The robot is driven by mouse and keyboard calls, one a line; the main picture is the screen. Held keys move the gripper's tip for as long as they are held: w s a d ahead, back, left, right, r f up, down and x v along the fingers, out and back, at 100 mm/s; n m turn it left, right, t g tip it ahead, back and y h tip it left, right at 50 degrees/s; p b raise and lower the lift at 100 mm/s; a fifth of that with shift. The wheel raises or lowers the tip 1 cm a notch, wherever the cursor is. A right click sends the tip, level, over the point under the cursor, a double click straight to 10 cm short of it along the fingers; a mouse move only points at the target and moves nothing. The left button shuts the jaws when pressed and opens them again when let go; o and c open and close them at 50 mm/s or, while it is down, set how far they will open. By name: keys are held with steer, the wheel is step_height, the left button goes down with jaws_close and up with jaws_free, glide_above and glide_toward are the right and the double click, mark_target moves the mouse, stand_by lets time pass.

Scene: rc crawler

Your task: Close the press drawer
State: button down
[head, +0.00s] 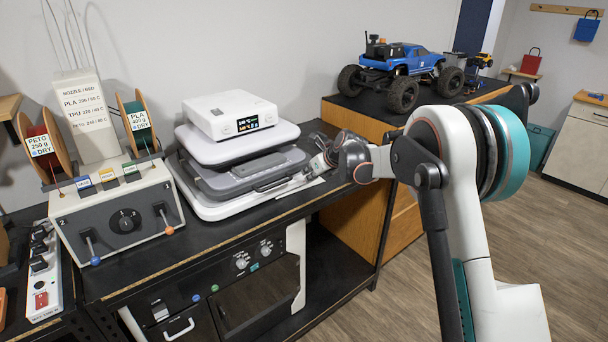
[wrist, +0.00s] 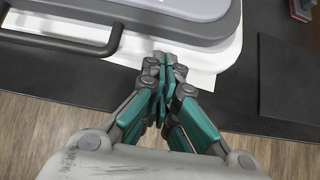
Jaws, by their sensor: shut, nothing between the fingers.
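The press (head: 228,113) is a white machine with a small display on top, standing on the black bench. Its grey drawer (head: 248,174) sits between the upper body and the white base and appears to stick out a little at the front, with a dark bar handle. In the wrist view the handle (wrist: 62,46) runs along the drawer front at upper left. My gripper (head: 322,160) is at the right front of the press. In the wrist view my gripper (wrist: 165,62) is shut and empty, with its tips at the white base's edge, right of the handle.
A control box (head: 118,210) with levers and filament spools stands left of the press. A blue crawler truck (head: 402,64) sits on the wooden cabinet to the right. A white sheet (wrist: 203,76) lies near the press. The floor in front is clear.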

steer(key=s+d+r+n+h+p, duration=0.1)
steer(key=s+d+r+n, duration=0.2)
steer(key=s+r+n, duration=0.5)
steer(key=s+d+r+n+h+p, duration=0.1)
steer(key=s+d+r, duration=0.3)
steer(key=s, duration=0.8)
steer(key=s+d+r+n+p, duration=0.1)
steer(key=s+d+r+n, duration=0.35)
steer(key=s, duration=0.65)
steer(key=s+d+f+n+h, duration=0.1)
steer(key=s+f+n, duration=0.1)
steer(key=s+n, duration=0.5)
steer(key=s+d+f+n+h, duration=0.2)
steer(key=s+n, duration=0.6)
steer(key=s, duration=0.8)
steer(key=shift+s+d, duration=0.15)
steer(key=shift+d, duration=0.1)
